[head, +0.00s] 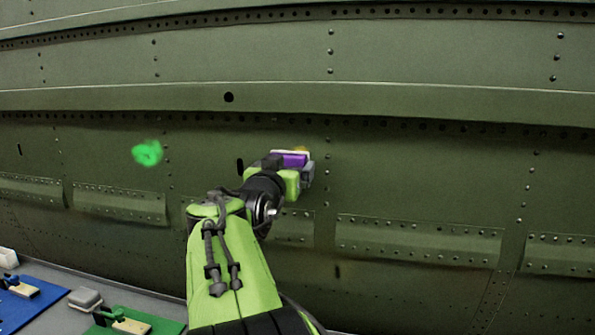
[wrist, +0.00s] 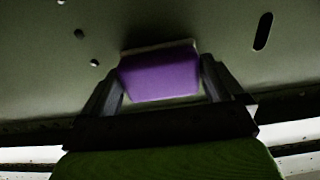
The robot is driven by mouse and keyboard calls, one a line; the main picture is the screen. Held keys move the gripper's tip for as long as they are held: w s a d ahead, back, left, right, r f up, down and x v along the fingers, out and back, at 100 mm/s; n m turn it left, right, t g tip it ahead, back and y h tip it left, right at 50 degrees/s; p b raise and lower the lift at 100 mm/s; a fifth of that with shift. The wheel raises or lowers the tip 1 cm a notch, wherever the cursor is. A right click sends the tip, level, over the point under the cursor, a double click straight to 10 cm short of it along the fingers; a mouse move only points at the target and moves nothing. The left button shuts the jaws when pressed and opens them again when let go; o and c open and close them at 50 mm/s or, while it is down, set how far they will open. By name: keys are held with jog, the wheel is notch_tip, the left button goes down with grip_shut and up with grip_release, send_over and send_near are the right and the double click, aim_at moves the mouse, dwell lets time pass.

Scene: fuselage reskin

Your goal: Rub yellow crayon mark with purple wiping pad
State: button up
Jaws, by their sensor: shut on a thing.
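The purple wiping pad (head: 291,159) is held in my gripper (head: 294,168) at the green fuselage panel, near the middle of the head view. In the wrist view the purple pad (wrist: 160,73) sits between the two dark fingers of my gripper (wrist: 163,80), which are shut on it. The pad's far face is against or very close to the panel; I cannot tell which. A small bit of the yellow crayon mark (head: 302,149) shows just above the pad in the head view. The rest of the mark is hidden behind the pad and gripper.
A bright green mark (head: 147,152) is on the panel to the left. The panel has rivet rows, dark holes and raised strips (head: 420,240). At lower left a blue mat (head: 18,310) and a green mat (head: 165,325) bear blocks with wooden parts. A grey block (head: 85,298) lies between them.

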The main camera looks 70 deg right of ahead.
jog(key=shift+w+a, duration=0.1)
jog(key=shift+w, duration=0.1)
jog(key=shift+s+d+b, duration=0.3)
jog(key=shift+s+b, duration=0.25)
jog(key=shift+s, duration=1.25)
jog(key=shift+s+d+b, duration=0.3)
jog(key=shift+s+b, duration=0.25)
jog(key=shift+s, duration=1.25)
jog(key=shift+s+d+b, duration=0.3)
jog(key=shift+s+b, duration=0.25)
jog(key=shift+s, duration=1.25)
jog(key=w+a, duration=0.1)
jog(key=w, duration=0.9)
jog(key=shift+w+a, duration=0.35)
jog(key=shift+a, duration=0.05)
jog(key=shift+r, duration=0.1)
jog(key=s+a+b, duration=0.1)
jog(key=a+b, duration=0.2)
jog(key=a, duration=0.6)
jog(key=shift+s, duration=0.2)
jog(key=shift+d, duration=0.1)
